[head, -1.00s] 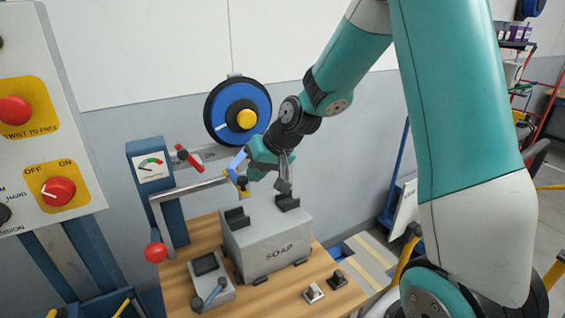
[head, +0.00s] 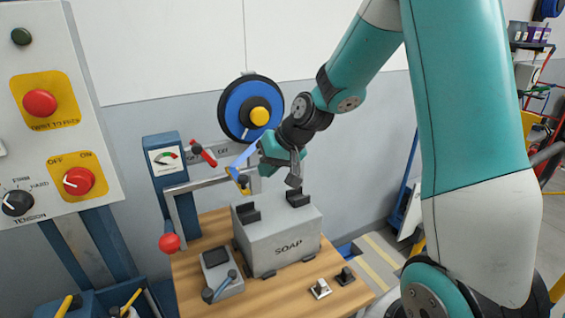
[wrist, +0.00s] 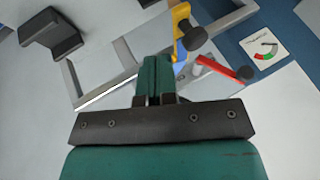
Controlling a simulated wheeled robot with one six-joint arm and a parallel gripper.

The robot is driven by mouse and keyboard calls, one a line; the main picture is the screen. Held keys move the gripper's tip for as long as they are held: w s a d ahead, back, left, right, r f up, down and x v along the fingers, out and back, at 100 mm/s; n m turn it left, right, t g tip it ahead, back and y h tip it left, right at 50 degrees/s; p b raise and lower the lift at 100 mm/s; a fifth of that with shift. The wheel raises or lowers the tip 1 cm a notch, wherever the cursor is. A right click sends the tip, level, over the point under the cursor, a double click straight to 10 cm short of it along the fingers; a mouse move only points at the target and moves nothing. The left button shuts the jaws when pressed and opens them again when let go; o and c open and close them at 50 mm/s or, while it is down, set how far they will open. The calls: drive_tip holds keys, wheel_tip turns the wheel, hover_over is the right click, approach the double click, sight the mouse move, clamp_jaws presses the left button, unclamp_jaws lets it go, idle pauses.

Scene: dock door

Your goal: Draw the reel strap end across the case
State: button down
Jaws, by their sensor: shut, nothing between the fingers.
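The grey case (head: 277,240), marked SOAP, stands on a wooden bench with two black brackets on top. The reel (head: 236,108), a blue disc with a black rim and yellow hub, hangs on the wall behind. Its blue strap (head: 242,160) runs down to a yellow strap end (head: 243,182) with a dark knob, by the metal arm left of the case. The yellow strap end (wrist: 181,22) also shows in the wrist view, right of my gripper (wrist: 157,62). My gripper (head: 272,160) is shut and empty above the case, apart from the strap end.
A blue post with a gauge (head: 166,158), a red lever (head: 203,153) and a metal arm with a red ball (head: 169,243) stands left of the case. A control panel (head: 60,120) is at far left.

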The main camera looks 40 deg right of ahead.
drive_tip(key=d+b+v, duration=0.1)
drive_tip(key=v, duration=0.9)
drive_tip(key=shift+s+b, duration=0.15)
drive_tip(key=shift+b, duration=0.2)
drive_tip(key=shift+d+r, duration=0.1)
drive_tip(key=shift+r, duration=0.05)
